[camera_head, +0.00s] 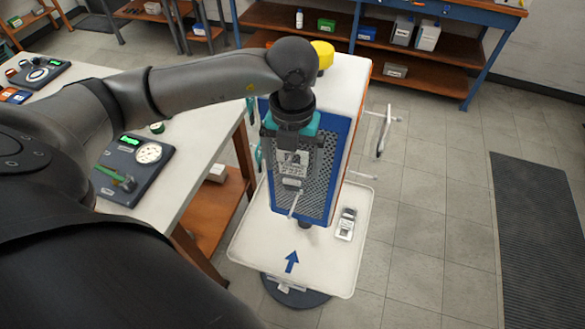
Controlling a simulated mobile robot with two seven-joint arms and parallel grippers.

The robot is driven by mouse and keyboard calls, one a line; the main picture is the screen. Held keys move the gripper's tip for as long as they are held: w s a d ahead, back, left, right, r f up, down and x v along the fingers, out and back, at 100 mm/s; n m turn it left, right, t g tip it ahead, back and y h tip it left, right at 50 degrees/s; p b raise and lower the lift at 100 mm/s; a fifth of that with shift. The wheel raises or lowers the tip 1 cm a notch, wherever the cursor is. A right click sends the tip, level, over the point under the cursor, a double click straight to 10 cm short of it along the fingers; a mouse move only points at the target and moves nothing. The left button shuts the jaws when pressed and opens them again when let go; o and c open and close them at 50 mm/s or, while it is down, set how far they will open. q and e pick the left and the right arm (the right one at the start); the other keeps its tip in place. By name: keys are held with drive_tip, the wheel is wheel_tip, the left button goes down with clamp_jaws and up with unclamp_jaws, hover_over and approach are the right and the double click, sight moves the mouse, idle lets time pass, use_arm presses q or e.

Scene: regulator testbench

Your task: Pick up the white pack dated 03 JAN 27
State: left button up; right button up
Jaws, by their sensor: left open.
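My right gripper is out of view.
A workbench (190,165) with a gauge unit (135,168) stands at left. A yellow-topped object (323,53) is behind my wrist. Shelving (420,80) lines the back; a dark mat (540,230) lies on open floor at right.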

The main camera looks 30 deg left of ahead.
use_arm(q)
drive_tip(key=c, duration=1.3)
